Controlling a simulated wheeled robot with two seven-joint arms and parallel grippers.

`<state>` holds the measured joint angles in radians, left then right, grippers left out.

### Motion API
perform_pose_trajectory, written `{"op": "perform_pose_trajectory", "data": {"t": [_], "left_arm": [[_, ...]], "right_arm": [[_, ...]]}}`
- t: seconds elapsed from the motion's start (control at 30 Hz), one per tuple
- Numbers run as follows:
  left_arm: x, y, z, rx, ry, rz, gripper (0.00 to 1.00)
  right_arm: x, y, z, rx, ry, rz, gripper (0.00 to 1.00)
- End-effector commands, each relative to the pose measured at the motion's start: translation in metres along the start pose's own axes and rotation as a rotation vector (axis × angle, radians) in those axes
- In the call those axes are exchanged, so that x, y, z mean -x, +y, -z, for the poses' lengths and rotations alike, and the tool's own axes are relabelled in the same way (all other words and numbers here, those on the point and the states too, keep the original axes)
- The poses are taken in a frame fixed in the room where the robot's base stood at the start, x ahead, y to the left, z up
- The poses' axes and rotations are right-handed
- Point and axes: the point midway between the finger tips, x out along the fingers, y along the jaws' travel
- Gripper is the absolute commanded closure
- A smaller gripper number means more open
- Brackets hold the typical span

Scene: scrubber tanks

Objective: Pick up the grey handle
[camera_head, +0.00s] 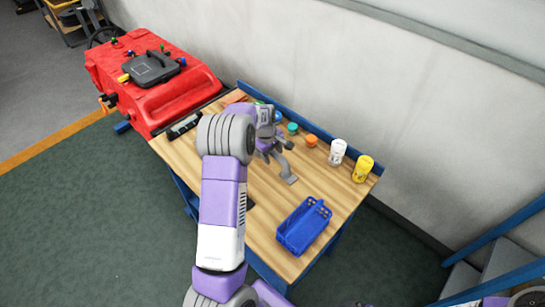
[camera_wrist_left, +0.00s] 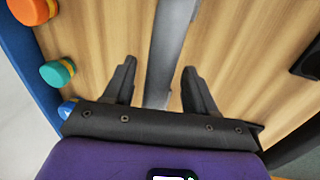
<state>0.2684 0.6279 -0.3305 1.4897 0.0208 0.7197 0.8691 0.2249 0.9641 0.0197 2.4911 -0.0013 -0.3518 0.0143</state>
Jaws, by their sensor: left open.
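The grey handle is a long, flat grey bar lying on the wooden workbench. In the left wrist view the grey handle (camera_wrist_left: 170,50) runs from the top edge down between my fingers. In the head view only one end of the grey handle (camera_head: 290,179) shows; my left arm and gripper hide the rest. My left gripper (camera_head: 276,152) is open above the bench, with its fingers on either side of the bar. In the wrist view the left gripper (camera_wrist_left: 158,85) has clear gaps between both fingers and the bar. My right gripper is not in view.
On the workbench (camera_head: 330,190), orange (camera_head: 311,141) and teal (camera_head: 292,128) caps stand near the back edge, with white (camera_head: 337,152) and yellow (camera_head: 362,168) bottles farther right. A blue bin (camera_head: 303,228) sits at the front right. A red scrubber tank (camera_head: 155,100) stands left.

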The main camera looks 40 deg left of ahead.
Motion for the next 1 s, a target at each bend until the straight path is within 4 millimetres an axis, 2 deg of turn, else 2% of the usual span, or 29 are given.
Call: {"op": "perform_pose_trajectory", "data": {"t": [0.03, 0.1, 0.33, 0.7, 1.0], "left_arm": [[-0.011, -0.001, -0.001, -0.001, -0.001, 0.003, 0.44], [-0.018, 0.000, -0.001, -0.001, 0.000, 0.002, 0.44], [-0.020, 0.000, 0.000, -0.001, 0.001, -0.001, 0.44], [-0.020, 0.000, 0.000, -0.001, 0.001, 0.000, 0.99], [-0.017, 0.001, 0.000, -0.001, 0.002, -0.001, 1.00]], "right_arm": [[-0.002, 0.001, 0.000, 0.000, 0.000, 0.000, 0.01], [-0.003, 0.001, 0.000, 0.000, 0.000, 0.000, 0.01], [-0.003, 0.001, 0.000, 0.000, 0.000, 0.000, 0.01], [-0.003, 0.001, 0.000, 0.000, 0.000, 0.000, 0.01], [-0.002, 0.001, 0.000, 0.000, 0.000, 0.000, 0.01]]}}
